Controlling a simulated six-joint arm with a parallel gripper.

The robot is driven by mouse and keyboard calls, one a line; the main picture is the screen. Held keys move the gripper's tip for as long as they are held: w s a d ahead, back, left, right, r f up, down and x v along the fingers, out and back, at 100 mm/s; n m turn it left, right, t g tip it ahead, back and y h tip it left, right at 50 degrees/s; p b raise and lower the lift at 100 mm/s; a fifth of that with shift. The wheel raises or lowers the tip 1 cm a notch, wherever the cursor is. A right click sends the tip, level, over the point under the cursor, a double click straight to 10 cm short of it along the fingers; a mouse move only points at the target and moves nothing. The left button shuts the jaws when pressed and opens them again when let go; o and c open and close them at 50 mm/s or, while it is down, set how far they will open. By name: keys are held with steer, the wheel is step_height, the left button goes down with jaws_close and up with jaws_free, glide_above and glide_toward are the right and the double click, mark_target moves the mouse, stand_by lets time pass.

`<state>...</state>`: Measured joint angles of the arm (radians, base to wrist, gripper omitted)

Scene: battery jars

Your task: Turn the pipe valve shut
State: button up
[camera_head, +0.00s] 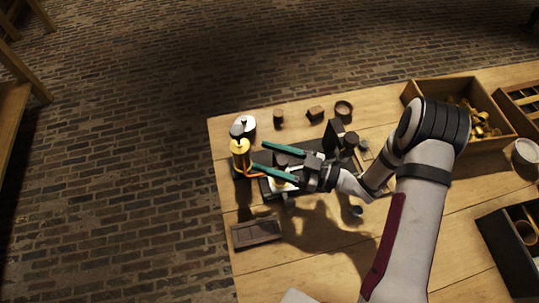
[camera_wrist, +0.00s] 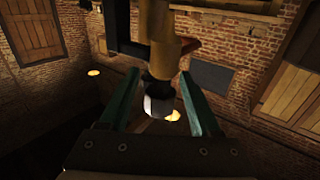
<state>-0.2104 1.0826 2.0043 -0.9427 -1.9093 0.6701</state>
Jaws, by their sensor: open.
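My gripper (camera_head: 259,155) reaches left over the table with its two long green fingers spread wide and nothing held between them. The fingertips are close to a brass-topped cylinder (camera_head: 239,147), which has an orange pipe or rod (camera_head: 250,174) by its base. In the wrist view, a brass-coloured upright piece (camera_wrist: 158,35) with a dark neck and a pale round end (camera_wrist: 158,106) appears between the open fingers (camera_wrist: 158,74). I see no gripping contact. I cannot tell for sure which part is the valve handle or how it is turned; the fingers hide part of the apparatus.
A silver-topped jar (camera_head: 243,126) stands behind the brass-topped one. Small dark pots (camera_head: 344,107) and blocks lie at the back. A dark flat box (camera_head: 257,232) lies in front. A wooden crate (camera_head: 417,88) with brass parts is at the back right.

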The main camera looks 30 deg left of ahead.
jaws_close()
steer(key=shift+s+d+n+g+h, duration=0.1)
steer(key=shift+n+g+h, duration=0.15)
steer(key=shift+n+g, duration=0.45)
steer(key=shift+s+n+g+h, duration=0.15)
steer(key=shift+n+g+h, duration=0.2)
steer(key=shift+g, duration=0.55)
steer(key=shift+s+d+n+g+h, duration=0.1)
steer(key=shift+n+g+h, duration=0.1)
steer(key=shift+n+g, duration=0.5)
steer(key=shift+m, duration=0.25)
jaws_free()
